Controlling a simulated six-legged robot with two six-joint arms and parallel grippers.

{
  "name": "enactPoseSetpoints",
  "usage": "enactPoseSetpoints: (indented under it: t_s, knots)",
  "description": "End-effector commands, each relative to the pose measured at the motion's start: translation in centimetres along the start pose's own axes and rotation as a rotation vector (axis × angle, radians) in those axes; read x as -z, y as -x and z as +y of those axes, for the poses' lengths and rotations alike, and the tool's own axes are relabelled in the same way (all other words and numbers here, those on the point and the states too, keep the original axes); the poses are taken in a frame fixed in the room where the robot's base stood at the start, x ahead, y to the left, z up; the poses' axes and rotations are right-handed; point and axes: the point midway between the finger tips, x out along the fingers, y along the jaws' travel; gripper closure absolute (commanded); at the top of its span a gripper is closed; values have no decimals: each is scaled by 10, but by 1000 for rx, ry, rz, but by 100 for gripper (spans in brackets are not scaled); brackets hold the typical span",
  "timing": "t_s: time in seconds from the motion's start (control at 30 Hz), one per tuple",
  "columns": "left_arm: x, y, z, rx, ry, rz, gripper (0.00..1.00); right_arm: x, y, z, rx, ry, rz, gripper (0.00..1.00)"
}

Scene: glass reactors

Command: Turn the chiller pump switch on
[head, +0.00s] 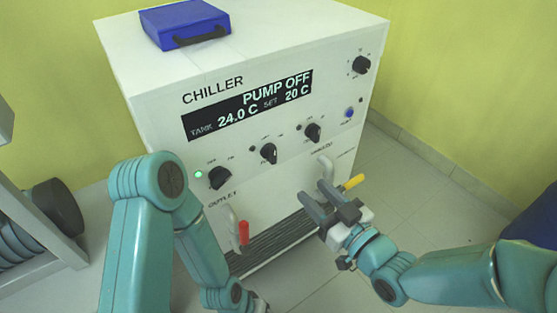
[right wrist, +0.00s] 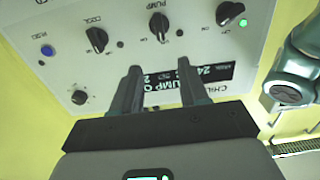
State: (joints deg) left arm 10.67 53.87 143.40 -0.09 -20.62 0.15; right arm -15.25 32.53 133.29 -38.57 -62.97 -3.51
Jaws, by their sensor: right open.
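The white chiller (head: 160,100) has a display (head: 247,105) reading PUMP OFF, tank 24.0 C, set 20 C. The pump switch (head: 268,153) is the middle black knob of three below the display; the lamp beside it is dark. In the right wrist view the pump switch (right wrist: 158,25) is under the PUMP label, beyond my fingertips. My right gripper (head: 312,190) is open and empty, in front of the panel, below and right of the pump switch, apart from it. Its two fingers also show in the right wrist view (right wrist: 159,68). My left gripper (head: 258,304) is mostly cut off at the bottom edge.
The left knob (head: 219,178) has a lit green lamp beside it; the cool knob (head: 312,132) is at the right. Red-handled (head: 243,232) and yellow-handled (head: 354,181) valves stick out below. A blue case (head: 185,22) lies on top. A shelf (head: 38,225) stands left.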

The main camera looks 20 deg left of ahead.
Motion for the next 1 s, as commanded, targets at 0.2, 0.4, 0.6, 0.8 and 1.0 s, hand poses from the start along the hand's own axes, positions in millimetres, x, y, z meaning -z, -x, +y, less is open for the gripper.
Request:
enactPoseSetpoints:
  t_s: [0.2,0.4,0.6,0.8,1.0]
  knots:
    - [2,-7,-4,1,5,5,56,-2,-52,-2,2,2,1,56]
    - [4,-12,-7,1,9,9,56,-2,-98,-3,-1,1,1,56]
    - [4,-15,-8,1,12,11,56,-2,-128,-2,-2,0,-1,56]
    - [5,-16,-9,1,13,12,56,0,-138,-2,-3,-1,-1,56]
    - [5,-16,-9,1,12,12,56,0,-138,-1,-3,-1,-1,56]
